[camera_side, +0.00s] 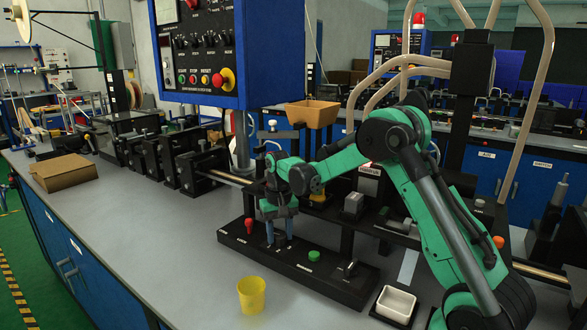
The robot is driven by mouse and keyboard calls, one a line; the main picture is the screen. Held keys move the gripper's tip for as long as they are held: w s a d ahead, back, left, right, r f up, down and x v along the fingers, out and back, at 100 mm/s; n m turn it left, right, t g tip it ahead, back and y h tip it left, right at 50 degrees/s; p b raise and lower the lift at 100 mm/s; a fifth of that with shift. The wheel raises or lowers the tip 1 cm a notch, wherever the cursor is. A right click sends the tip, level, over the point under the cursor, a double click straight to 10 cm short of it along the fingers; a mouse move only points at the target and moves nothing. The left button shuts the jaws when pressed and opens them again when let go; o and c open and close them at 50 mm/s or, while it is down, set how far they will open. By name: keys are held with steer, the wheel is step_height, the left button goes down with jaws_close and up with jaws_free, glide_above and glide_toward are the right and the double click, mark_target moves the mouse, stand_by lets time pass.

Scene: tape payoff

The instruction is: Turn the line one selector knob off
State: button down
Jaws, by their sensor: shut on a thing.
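A low black control panel (335,286) lies on the grey bench in the side view. It carries a red knob (249,224) at its left, a green button (314,255) near its middle and a small black lever-like part (347,268) toward its right. My gripper (279,241) points down onto the panel between the red knob and the green button. Its fingers are shut on a selector knob there, which the fingers hide almost wholly. I cannot read the knob's label or its angle.
A yellow cup (251,295) stands in front of the panel, and a white tray (396,303) lies to its right. A blue control box (240,50) hangs above. Black machine parts (190,165) stand behind.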

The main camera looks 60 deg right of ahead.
mark_target(279, 235)
steer(key=shift+m, duration=1.1)
steer(key=shift+c, duration=2.1)
jaws_free()
steer(key=shift+r, duration=2.85)
steer(key=s+a+r+n+t, duration=0.4)
steer(key=s+a+n+t, duration=0.3)
steer(key=a, duration=0.8)
steer(key=s+n, duration=0.2)
steer(key=s, duration=0.2)
steer(key=shift+s, duration=0.4)
